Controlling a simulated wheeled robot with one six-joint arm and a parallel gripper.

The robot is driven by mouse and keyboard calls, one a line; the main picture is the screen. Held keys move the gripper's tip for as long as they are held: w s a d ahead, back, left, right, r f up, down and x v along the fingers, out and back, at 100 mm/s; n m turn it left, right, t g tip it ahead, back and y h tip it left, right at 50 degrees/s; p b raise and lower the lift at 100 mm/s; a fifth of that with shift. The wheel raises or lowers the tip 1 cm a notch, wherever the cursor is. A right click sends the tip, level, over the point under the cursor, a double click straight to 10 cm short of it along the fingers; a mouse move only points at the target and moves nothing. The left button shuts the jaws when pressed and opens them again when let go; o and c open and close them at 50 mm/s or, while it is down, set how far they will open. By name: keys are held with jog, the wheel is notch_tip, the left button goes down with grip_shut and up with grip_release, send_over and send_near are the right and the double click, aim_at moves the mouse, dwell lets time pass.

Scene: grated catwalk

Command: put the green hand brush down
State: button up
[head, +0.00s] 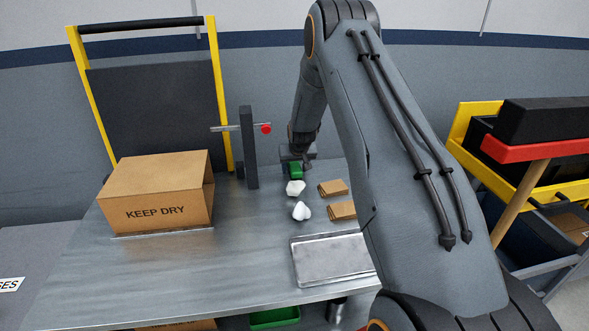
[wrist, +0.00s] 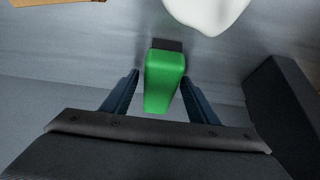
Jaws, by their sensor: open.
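The green hand brush (head: 295,171) lies on the metal table (head: 240,255) toward its back edge, below my gripper (head: 297,157). In the wrist view the green brush (wrist: 164,82) shows a green block with a dark strip at its far end. My gripper (wrist: 157,90) is open, with one dark finger on each side of the brush and a visible gap between each finger and it.
White crumpled pieces (head: 302,211) and folded brown cardboard pieces (head: 333,188) lie in front of the brush. A metal tray (head: 331,261) is near the front edge. A "KEEP DRY" box (head: 157,190) and a dark post (head: 249,150) stand left.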

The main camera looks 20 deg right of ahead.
jog(key=b+v, duration=0.3)
jog(key=v, duration=0.9)
jog(key=s+a+r+g, duration=0.1)
jog(key=s+a, duration=0.4)
jog(key=s, duration=0.7)
jog(key=s+a+r+n+g, duration=0.1)
jog(key=s+a, duration=0.4)
jog(key=s, duration=0.7)
jog(key=s+a+r+n+g+y, duration=0.1)
jog(key=s+a, duration=0.3)
jog(key=s, duration=0.9)
jog(key=shift+a+r+g, duration=0.4)
jog(key=shift+r+g, duration=0.3)
jog(key=shift+d, duration=0.1)
